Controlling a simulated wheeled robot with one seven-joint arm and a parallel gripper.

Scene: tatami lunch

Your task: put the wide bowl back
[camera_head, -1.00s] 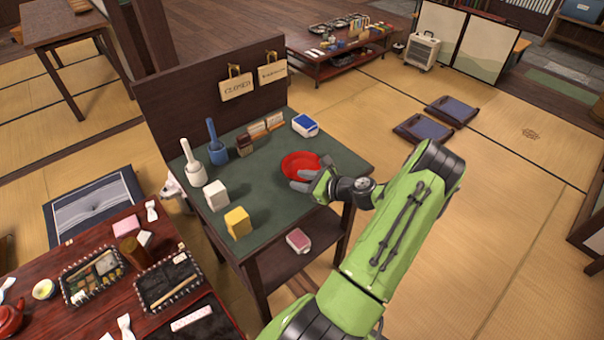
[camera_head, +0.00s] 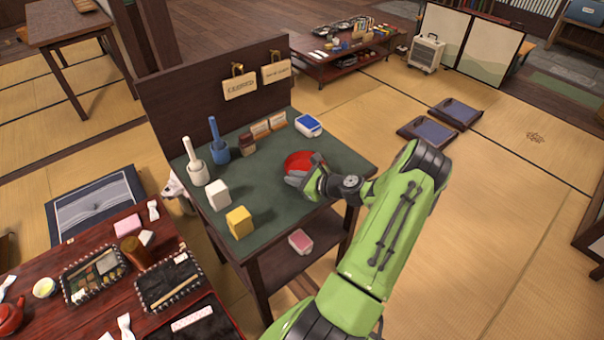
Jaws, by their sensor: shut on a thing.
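The wide red bowl (camera_head: 300,160) is at the right part of the green-topped stand (camera_head: 258,190). My gripper (camera_head: 297,179) is shut on the bowl's near rim. My fingers and wrist cover the near side of the bowl. I cannot tell whether the bowl still rests on the stand top or is slightly raised.
On the stand are a white block (camera_head: 217,194), a yellow block (camera_head: 239,221), a white pestle-like item (camera_head: 193,162), a blue one (camera_head: 217,142) and a blue-white box (camera_head: 308,125). Two hanging signs (camera_head: 240,88) are behind. A pink box (camera_head: 300,241) lies on the lower shelf.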

